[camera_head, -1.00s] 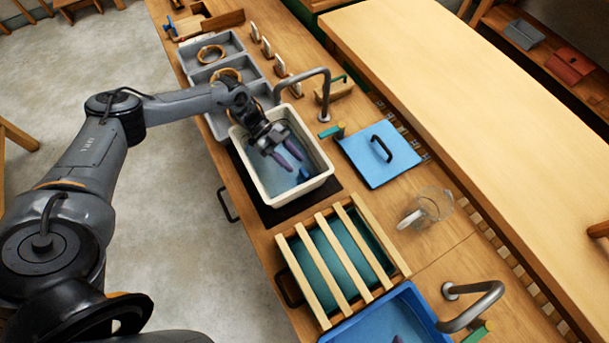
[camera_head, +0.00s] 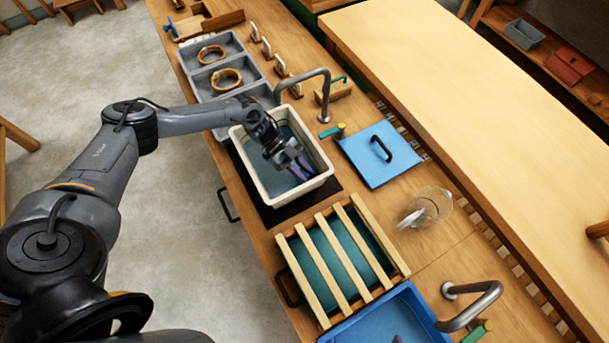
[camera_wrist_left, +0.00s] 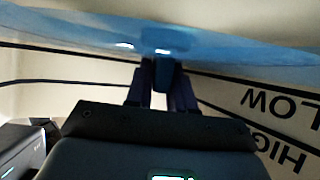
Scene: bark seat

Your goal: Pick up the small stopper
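The white basin (camera_head: 322,185) holds clear water and sits on a dark mat. My left gripper (camera_head: 303,169) reaches down into it, with its dark purple fingers at the water near the basin's right wall. In the left wrist view, a small dark blue piece that looks like the stopper (camera_wrist_left: 167,75) shows at the fingertips (camera_wrist_left: 160,90). The fingers are apart, with a light gap between them. I cannot tell whether they touch the stopper. In the head view the fingers hide the stopper. My right gripper is not in view.
A bent grey faucet (camera_head: 324,95) arches beside the basin. A blue lid (camera_head: 375,165) with a black handle lies to its right. A slatted wooden rack (camera_head: 340,265) stands in front, next to a blue basin (camera_head: 355,325). A glass jug (camera_head: 432,205) stands further right.

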